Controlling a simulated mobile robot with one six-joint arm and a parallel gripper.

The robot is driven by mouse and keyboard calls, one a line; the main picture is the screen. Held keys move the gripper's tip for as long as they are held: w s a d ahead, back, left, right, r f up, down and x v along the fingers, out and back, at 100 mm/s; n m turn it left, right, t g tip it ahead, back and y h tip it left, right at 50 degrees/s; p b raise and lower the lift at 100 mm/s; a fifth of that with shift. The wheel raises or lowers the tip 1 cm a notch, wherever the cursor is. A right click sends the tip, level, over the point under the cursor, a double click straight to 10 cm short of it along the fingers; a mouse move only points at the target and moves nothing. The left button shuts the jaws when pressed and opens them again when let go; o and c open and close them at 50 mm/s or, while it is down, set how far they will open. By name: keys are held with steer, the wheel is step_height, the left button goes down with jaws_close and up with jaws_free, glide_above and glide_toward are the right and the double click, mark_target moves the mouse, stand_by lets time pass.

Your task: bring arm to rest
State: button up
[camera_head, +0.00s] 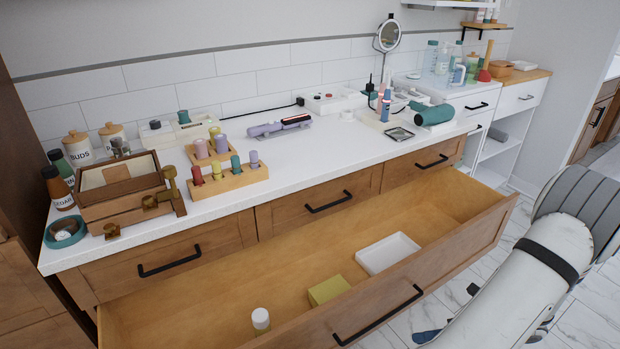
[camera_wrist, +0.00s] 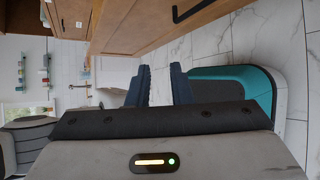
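My gripper (camera_wrist: 160,78) shows in the wrist view with its two dark blue fingers apart. Only floor and cabinet show between them, so it is open and empty. My white arm with a black band (camera_head: 550,262) reaches down along the right side of the head view, beside the open drawer.
A wide wooden drawer (camera_head: 235,300) stands pulled out, holding a white tray (camera_head: 388,253), a yellow-green box (camera_head: 328,289) and a white-capped bottle (camera_head: 261,320). The white counter (camera_head: 330,150) above is crowded. Marble floor (camera_head: 585,320) lies at the right.

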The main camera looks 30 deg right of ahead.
steer(key=w+a+r+n+g+h+p, duration=0.4)
steer(key=a+r+n, duration=0.3)
steer(key=r+n, duration=0.35)
steer(key=w+a+r+n+g+h+p, duration=0.1)
steer(key=w+a+r+n+g+p, duration=0.35)
steer(key=w+a+r+n, duration=0.45)
steer(key=s+a+r+n+t+h+p, duration=0.1)
steer(key=a+r+n+h+p, duration=0.1)
steer(key=a+r+n, duration=0.4)
steer(key=s+a+r+n+t+h+p, duration=0.1)
steer(key=a+r+n+p, duration=0.4)
steer(key=r+n, duration=0.7)
steer(key=shift+s+a+r+n+t+h, duration=0.35)
steer(key=shift+a+n+t+h, duration=0.35)
steer(key=shift+h, duration=0.5)
